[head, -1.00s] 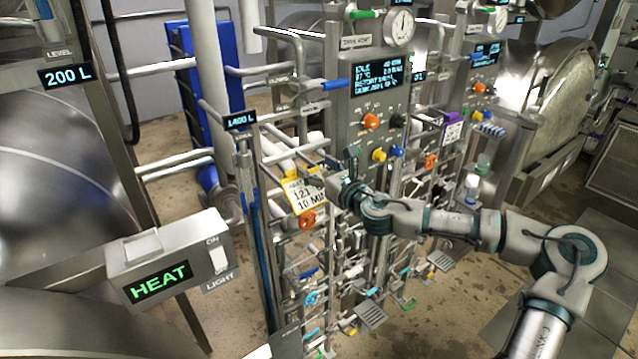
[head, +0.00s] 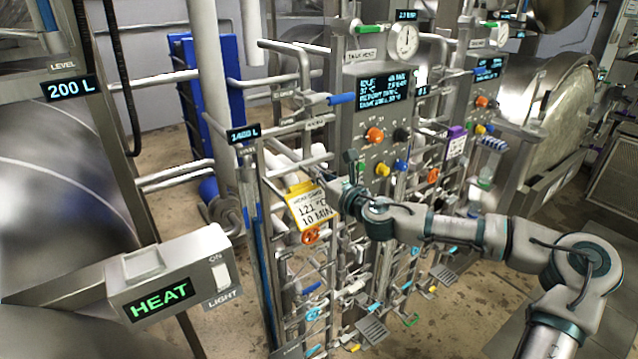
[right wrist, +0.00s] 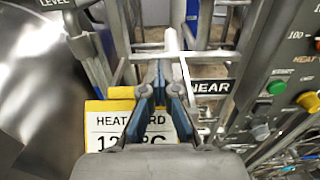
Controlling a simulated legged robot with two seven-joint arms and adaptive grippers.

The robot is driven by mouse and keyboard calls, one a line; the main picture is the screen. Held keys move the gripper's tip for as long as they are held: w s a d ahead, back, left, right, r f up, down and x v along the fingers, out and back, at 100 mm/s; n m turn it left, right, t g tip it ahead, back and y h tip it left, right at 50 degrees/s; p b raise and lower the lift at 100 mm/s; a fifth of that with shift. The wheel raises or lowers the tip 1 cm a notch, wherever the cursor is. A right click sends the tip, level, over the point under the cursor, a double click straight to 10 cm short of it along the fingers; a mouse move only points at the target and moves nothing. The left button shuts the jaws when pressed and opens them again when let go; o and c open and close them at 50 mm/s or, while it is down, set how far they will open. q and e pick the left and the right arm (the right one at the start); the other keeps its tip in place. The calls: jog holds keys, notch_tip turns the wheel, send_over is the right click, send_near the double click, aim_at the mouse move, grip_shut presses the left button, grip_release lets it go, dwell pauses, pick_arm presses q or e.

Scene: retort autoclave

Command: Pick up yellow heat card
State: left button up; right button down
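The yellow heat card (head: 312,208) has a yellow border and a white face reading 121 °C, 10 MIN. It hangs upright by the pipes, just above an orange valve wheel. My right gripper (head: 345,190) is at the card's right edge in the head view. In the right wrist view its fingers (right wrist: 163,75) come together at the tips and look shut. The heat card (right wrist: 105,121) is behind and below them there, partly hidden by the gripper. I see no part of the card clearly between the fingertips. My left gripper is not in view.
A control panel (head: 372,130) with knobs and a gauge stands right of the card. Many pipes and small valves crowd below it. The HEAT switch box (head: 168,274) is at lower left. A purple-topped card (head: 456,143) hangs farther right.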

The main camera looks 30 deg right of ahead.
jog(key=s+a+r+b, duration=0.1)
jog(key=s+a+r, duration=0.1)
jog(key=s, duration=1.3)
jog(key=shift+s+a+r, duration=0.2)
jog(key=shift+s+a, duration=0.2)
jog(key=shift+a, duration=0.2)
jog(key=shift+c, duration=1.9)
grip_release()
jog(key=shift+w, duration=0.1)
notch_tip(320, 180, up, 10)
